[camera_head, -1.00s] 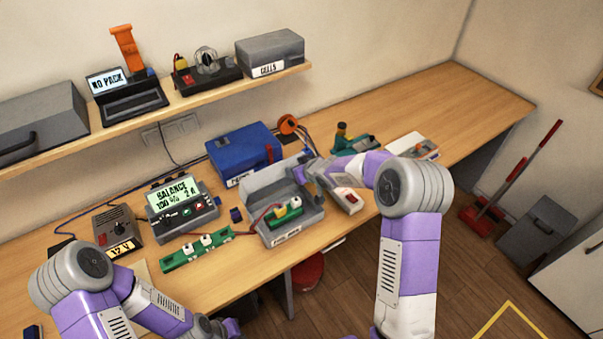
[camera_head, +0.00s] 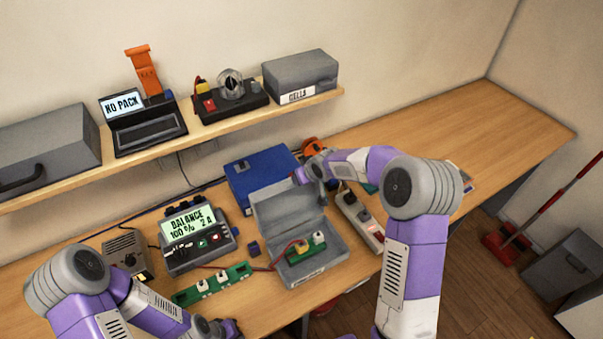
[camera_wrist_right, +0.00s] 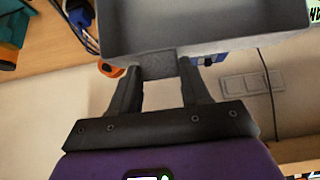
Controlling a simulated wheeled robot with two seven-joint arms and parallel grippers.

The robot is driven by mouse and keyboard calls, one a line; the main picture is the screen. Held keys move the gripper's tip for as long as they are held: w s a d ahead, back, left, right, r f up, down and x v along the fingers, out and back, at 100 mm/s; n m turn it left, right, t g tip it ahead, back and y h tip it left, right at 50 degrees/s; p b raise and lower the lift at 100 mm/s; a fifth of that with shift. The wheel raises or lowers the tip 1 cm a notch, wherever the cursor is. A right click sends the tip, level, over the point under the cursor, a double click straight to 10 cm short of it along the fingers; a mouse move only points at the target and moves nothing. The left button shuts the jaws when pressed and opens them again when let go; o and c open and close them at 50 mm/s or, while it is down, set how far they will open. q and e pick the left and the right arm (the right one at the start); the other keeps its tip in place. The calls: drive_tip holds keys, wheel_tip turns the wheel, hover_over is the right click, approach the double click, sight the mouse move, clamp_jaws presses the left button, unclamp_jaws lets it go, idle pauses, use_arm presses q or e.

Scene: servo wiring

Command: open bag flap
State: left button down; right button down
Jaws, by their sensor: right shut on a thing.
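The grey bag (camera_head: 322,263) sits on the bench, with its flap (camera_head: 275,212) standing up at the back. A green board with white connectors (camera_head: 305,245) lies inside it. My right gripper (camera_head: 310,185) is at the flap's upper right edge. In the right wrist view, the fingers of my right gripper (camera_wrist_right: 158,82) are shut on a grey tab (camera_wrist_right: 158,65) of the flap, whose panel (camera_wrist_right: 190,25) fills the top. My left gripper (camera_head: 228,328) is low at the bottom edge, away from the bag; its fingers are not clear.
A blue case (camera_head: 258,170) stands right behind the flap. A balance charger (camera_head: 195,235) and a second green board (camera_head: 212,284) are left of the bag, joined by red wire. A power strip (camera_head: 360,220) lies to the right. The shelf (camera_head: 230,108) overhangs behind. The far right bench is clear.

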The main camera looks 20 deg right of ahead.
use_arm(q)
drive_tip(key=shift+s+r, duration=0.15)
drive_tip(key=shift+s, duration=0.3)
drive_tip(key=shift+w, duration=0.1)
use_arm(e)
drive_tip(key=shift+s+r, duration=0.2)
drive_tip(key=shift+s, duration=0.25)
drive_tip(key=shift+w, duration=0.1)
drive_tip(key=c, duration=0.8)
unclamp_jaws()
drive_tip(key=shift+o, duration=1.4)
drive_tip(key=shift+a, duration=0.1)
use_arm(q)
drive_tip(key=shift+f+b, duration=0.5)
use_arm(e)
drive_tip(key=a+v, duration=0.1)
drive_tip(key=v, duration=0.6)
drive_tip(key=shift+s+d+r, duration=0.2)
drive_tip(key=shift+s+d, duration=0.1)
drive_tip(key=shift+d, duration=0.25)
